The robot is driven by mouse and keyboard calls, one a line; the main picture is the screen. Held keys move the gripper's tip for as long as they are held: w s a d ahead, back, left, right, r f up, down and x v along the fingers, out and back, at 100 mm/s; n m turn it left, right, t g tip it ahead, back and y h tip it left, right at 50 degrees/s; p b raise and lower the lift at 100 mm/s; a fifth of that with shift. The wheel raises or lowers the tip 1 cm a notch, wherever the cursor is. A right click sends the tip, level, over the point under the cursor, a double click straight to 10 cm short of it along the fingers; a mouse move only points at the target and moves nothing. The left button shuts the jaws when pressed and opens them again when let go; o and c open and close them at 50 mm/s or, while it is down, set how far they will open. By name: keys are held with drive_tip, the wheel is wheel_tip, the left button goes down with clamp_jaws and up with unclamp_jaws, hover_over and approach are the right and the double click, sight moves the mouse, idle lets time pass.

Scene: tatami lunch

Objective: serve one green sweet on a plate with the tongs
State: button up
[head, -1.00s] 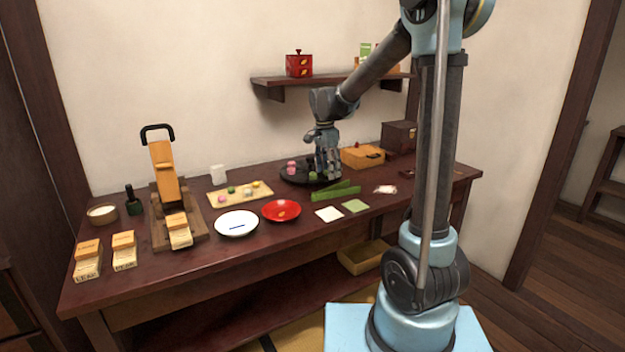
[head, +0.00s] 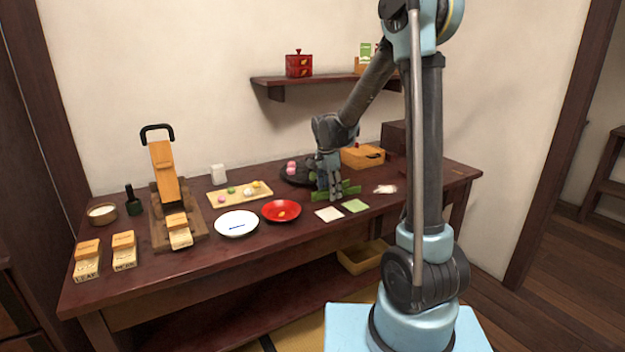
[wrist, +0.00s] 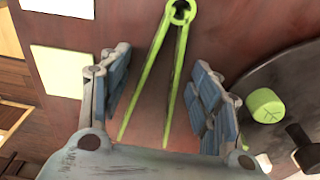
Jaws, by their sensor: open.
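The green tongs (wrist: 160,65) lie on the table with their two arms spread in a narrow V. In the head view they (head: 350,189) are partly hidden behind my gripper (head: 331,194). In the wrist view my gripper (wrist: 160,75) is open, with one finger on each side of the tongs and visible gaps between. A green sweet with a leaf mark (wrist: 266,105) sits on the dark round tray (wrist: 255,75) to the right. A white plate (head: 237,230) and a red plate (head: 268,212) stand left of my gripper in the head view.
A wooden board (head: 217,200) with several coloured sweets lies behind the plates. A dark knobbed object (wrist: 303,140) is near the green sweet.

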drive_tip(key=shift+f, duration=0.1)
drive_tip(key=c, duration=0.7)
drive_tip(key=shift+r, duration=6.05)
